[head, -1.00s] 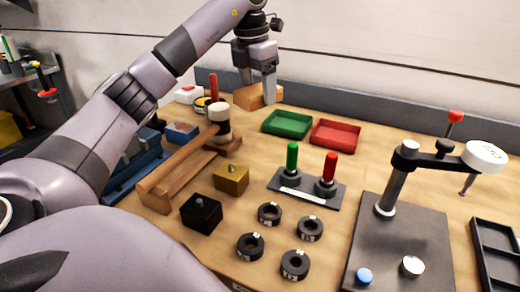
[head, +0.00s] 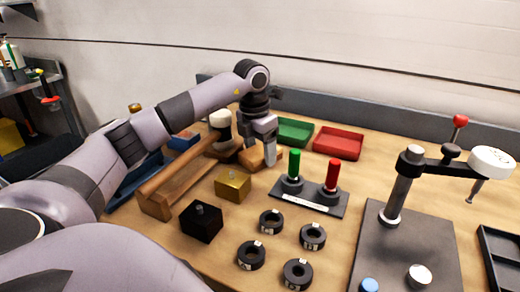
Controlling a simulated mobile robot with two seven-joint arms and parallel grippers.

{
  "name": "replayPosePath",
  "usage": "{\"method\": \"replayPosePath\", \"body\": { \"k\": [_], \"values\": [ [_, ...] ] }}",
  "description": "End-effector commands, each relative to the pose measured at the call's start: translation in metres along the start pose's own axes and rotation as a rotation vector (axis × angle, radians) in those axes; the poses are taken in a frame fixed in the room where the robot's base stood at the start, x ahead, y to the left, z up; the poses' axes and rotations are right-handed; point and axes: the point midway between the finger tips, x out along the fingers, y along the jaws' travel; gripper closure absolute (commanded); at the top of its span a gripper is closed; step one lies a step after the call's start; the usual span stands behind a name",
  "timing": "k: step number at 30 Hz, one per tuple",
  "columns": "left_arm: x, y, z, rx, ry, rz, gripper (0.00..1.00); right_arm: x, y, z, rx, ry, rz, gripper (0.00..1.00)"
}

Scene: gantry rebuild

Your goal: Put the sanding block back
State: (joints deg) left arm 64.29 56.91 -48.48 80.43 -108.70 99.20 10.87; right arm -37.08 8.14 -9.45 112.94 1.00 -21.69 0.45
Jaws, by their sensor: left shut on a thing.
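The sanding block (head: 251,159), a light wooden block, shows low over the far middle of the bench in the head view. My left gripper (head: 259,148) points down and is shut on it, with one finger in front of the block. The block is just right of the wooden rack's far end. I cannot tell whether its underside touches the bench. My right gripper is not in view.
A wooden rack (head: 178,184) with a mallet (head: 220,121) is to the left. A green tray (head: 293,131) and a red tray (head: 338,142) stand behind. Green (head: 294,165) and red (head: 332,176) posts, a brass block (head: 233,184), a black block (head: 201,221) and several rings are nearby.

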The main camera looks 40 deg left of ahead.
Motion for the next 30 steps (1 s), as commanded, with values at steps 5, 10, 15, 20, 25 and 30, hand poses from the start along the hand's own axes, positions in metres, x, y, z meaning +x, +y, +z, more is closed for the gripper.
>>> {"method": "replayPosePath", "body": {
  "k": [5, 10, 15, 20, 25, 30],
  "values": [
    [0.000, 0.000, 0.000, 0.000, 0.000, 0.001, 0.61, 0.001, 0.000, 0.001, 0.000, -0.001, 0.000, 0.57],
    [0.002, 0.000, 0.000, 0.000, 0.000, 0.001, 0.07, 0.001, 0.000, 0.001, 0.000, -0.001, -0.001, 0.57],
    [0.002, 0.000, 0.000, 0.000, 0.000, 0.001, 0.07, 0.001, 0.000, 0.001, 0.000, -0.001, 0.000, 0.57],
    [-0.002, 0.000, 0.000, 0.000, -0.001, 0.001, 0.07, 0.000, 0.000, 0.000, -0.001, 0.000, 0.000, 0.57],
    [-0.025, 0.001, 0.001, -0.001, -0.004, 0.002, 0.07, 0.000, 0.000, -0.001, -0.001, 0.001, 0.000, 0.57],
    [-0.063, 0.000, 0.002, 0.000, -0.006, 0.001, 0.07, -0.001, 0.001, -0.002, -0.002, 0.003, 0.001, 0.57]
  ]
}}
